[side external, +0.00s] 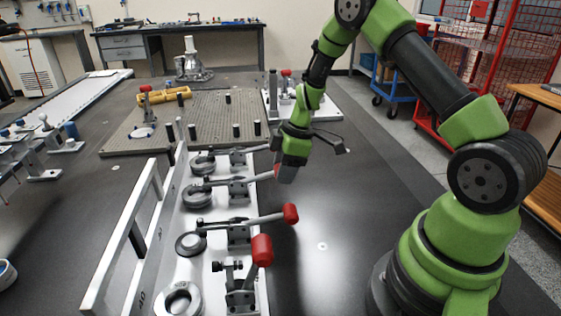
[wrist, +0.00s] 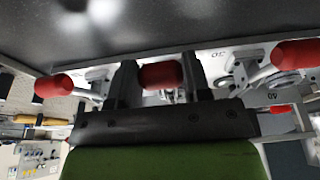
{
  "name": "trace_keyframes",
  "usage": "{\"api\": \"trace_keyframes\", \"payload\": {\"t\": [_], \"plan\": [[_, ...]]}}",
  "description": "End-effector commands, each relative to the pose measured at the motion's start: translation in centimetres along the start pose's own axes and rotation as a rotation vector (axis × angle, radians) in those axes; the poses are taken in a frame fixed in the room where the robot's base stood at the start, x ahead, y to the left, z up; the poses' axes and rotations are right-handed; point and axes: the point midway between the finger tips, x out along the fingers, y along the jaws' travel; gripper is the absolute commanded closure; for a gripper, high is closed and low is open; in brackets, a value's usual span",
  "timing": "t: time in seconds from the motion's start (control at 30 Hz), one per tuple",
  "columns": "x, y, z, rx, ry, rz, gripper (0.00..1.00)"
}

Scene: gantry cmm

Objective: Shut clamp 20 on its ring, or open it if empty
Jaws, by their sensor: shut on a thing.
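A row of toggle clamps with red handle grips stands on a pale fixture plate (side external: 215,270). My gripper (side external: 287,176) is shut on the red grip (wrist: 162,75) of the third clamp from the front, which I take to be clamp 20; its own number is not readable. In the wrist view, that grip sits between my two fingers. In the side view, this clamp (side external: 238,189) has its handle lying low to the right. Its arm reaches left over a dark ring (side external: 197,195); whether it presses on the ring I cannot tell.
The neighbouring clamp nearer the camera has a low handle (side external: 290,213). The nearest clamp has a raised red handle (side external: 262,250) and an uncovered ring (side external: 178,300). A white rail frame (side external: 125,235) runs left of the row. The dark table to the right is clear.

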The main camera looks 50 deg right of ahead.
Motion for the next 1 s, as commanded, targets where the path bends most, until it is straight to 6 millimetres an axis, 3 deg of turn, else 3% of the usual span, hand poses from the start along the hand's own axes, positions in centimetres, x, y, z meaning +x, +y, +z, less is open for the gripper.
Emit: {"api": "trace_keyframes", "payload": {"t": [0.7,0.73,0.8,0.83,1.0], "plan": [[0.84,-0.01,0.59,-0.002,-0.005,0.000,0.98],[0.84,-0.01,0.59,-0.002,-0.005,0.000,0.51],[0.82,-0.01,0.56,-0.001,-0.004,-0.001,0.35],[0.81,-0.01,0.54,-0.001,-0.004,0.000,0.30],[0.74,0.00,0.45,-0.001,-0.002,0.000,0.30]]}}
